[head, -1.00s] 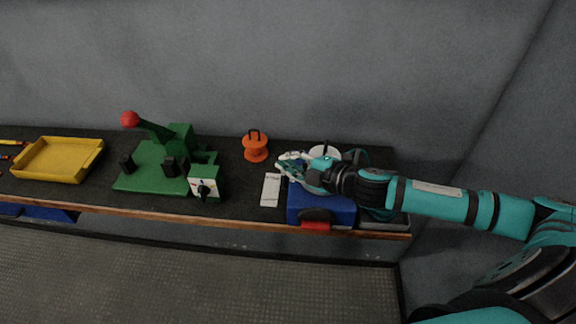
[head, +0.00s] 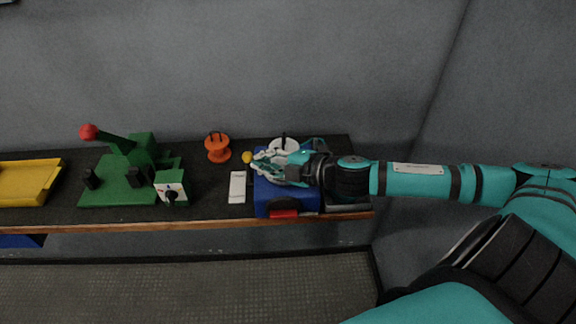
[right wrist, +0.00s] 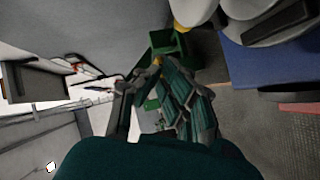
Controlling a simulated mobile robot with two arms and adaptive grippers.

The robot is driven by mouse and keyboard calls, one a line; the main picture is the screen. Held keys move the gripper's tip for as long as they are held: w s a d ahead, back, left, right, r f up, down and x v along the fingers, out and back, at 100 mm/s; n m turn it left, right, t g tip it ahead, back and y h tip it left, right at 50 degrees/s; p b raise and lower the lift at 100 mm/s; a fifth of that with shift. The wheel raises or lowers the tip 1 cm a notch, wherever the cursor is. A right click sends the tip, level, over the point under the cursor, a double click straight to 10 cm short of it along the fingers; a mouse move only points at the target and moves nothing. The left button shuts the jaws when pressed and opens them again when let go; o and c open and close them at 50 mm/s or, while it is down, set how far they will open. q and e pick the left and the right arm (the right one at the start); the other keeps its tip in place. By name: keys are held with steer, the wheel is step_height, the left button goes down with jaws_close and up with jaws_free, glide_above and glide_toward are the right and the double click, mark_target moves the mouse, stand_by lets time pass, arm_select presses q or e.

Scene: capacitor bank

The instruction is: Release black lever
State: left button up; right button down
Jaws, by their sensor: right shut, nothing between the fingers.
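A green device (head: 119,183) stands on the bench at the left in the head view. It has a dark lever arm with a red ball (head: 88,132), black posts and a white panel with a black rotary handle (head: 172,192). I cannot tell which part is the black lever. My right gripper (head: 262,165) is shut and empty, over the blue box (head: 283,200) and well right of the device. In the right wrist view its closed fingers (right wrist: 155,68) point toward green parts (right wrist: 178,48) beyond them. My left gripper is not in view.
An orange spool (head: 217,148), a small yellow knob (head: 247,157) and a white card (head: 237,187) lie between the device and my gripper. A yellow tray (head: 40,197) is at the far left. A grey wall stands behind the bench.

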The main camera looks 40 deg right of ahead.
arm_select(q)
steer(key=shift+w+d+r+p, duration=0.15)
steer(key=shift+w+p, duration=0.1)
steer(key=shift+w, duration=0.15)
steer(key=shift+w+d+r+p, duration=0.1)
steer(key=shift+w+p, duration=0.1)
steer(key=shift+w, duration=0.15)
arm_select(e)
steer(key=v, duration=0.6)
steer(key=shift+d+r, duration=0.2)
steer(key=shift+r, duration=0.2)
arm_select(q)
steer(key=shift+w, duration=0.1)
arm_select(e)
steer(key=shift+s, duration=0.1)
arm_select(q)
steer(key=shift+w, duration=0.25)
